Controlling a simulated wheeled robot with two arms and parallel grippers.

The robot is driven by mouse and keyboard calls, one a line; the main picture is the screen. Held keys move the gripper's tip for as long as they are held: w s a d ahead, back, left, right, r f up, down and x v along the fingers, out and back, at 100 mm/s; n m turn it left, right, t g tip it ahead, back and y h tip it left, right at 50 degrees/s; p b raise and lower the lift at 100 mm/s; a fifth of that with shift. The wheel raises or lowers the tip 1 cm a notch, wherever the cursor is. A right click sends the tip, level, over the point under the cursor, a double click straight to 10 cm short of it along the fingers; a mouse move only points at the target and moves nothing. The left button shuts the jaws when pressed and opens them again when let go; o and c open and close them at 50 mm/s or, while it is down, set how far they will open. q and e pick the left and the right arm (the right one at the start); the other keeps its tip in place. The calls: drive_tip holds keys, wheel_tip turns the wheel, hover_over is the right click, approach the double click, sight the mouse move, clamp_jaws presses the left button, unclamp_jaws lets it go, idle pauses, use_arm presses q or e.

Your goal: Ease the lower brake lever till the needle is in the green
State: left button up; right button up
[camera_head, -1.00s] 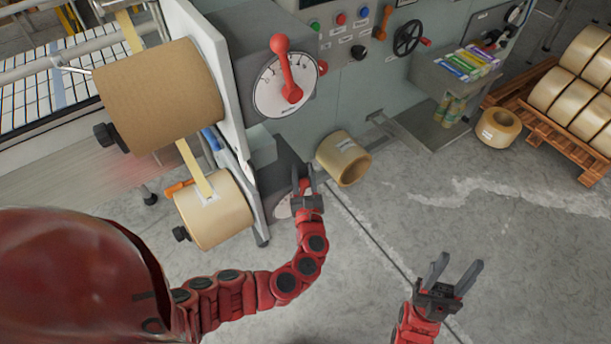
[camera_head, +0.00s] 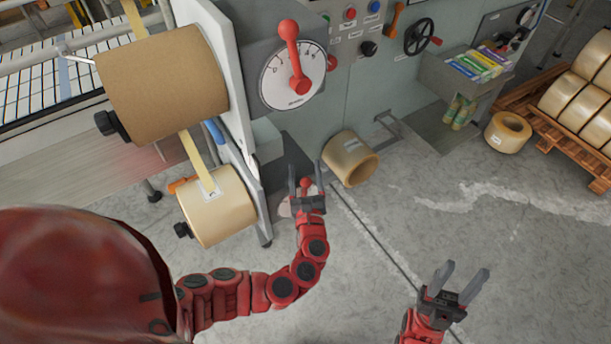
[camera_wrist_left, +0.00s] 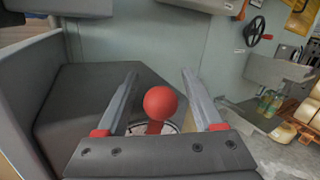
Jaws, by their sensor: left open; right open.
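The lower brake lever shows as a red ball knob (camera_wrist_left: 163,103) on a short red stem in the left wrist view, between my left gripper's fingers with a gap on both sides. In the head view the knob (camera_head: 305,185) also sits between those fingers. My left gripper (camera_head: 305,168) is open around it, not closed on it. The lower lever's pale dial (camera_head: 284,208) is mostly hidden behind my gripper and the machine's side. No needle or green zone can be made out. My right gripper (camera_head: 466,269) is open and empty over the floor.
An upper red lever (camera_head: 292,50) stands on a numbered white dial (camera_head: 278,80) above. A brown roll (camera_head: 165,85) and a tape roll (camera_head: 218,207) are at left. A loose tape roll (camera_head: 350,158) lies right of my left gripper.

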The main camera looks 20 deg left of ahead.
use_arm(q)
drive_tip(key=b+v, duration=0.7)
drive_tip(key=v, duration=1)
drive_tip(key=shift+s, duration=0.25)
idle(1.2)
